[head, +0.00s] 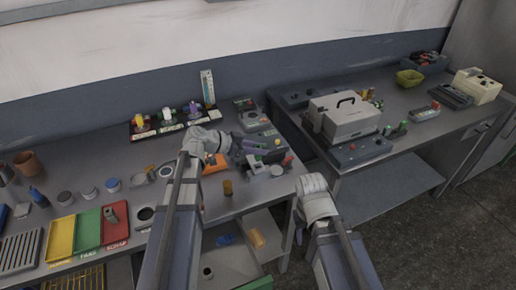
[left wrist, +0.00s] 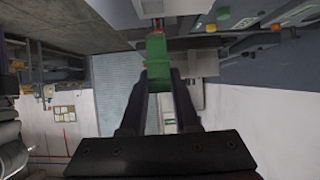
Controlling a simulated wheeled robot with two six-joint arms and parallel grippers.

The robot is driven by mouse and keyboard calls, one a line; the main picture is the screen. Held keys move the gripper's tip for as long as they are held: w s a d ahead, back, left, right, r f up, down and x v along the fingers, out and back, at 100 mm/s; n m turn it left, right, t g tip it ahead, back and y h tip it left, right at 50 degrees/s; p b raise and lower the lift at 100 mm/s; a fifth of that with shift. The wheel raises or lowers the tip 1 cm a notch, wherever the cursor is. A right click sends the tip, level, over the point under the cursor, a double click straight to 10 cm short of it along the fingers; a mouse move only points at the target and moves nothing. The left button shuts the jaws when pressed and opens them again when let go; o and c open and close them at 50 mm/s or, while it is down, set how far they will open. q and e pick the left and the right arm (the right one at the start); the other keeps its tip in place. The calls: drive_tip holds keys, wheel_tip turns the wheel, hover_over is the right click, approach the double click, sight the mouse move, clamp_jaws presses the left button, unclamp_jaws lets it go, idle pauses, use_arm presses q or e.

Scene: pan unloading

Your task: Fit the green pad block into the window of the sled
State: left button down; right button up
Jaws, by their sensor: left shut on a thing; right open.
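The green pad block (left wrist: 157,62) is upright in the left wrist view, held between the two dark fingers of my left gripper (left wrist: 158,76). In the head view my left gripper (head: 258,148) is over the grey fixture (head: 262,172) at the right end of the left bench; the block is too small to make out there. In the left wrist view a pale grey body (left wrist: 180,8) with a red part lies just beyond the block. I cannot tell whether they touch. I cannot make out the sled's window. My right arm's wrist shows, but its fingers are hidden.
A grey box with a black handle (head: 345,112) stands on the right bench. An orange piece (head: 214,163) and a brown cylinder (head: 227,188) are near the left gripper. Yellow, green and red trays (head: 88,229) lie at left. A gap separates the benches.

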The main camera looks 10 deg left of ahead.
sight(258, 160)
use_arm(q)
drive_tip(key=shift+f+b, duration=0.95)
drive_tip(key=shift+f, duration=0.25)
drive_tip(key=shift+f+b, duration=1.55)
idle(1.2)
drive_tip(key=c, duration=0.6)
unclamp_jaws()
drive_tip(key=shift+o, duration=0.2)
drive_tip(key=p+v, duration=0.3)
drive_tip(key=v, duration=0.5)
drive_tip(key=shift+p, duration=0.35)
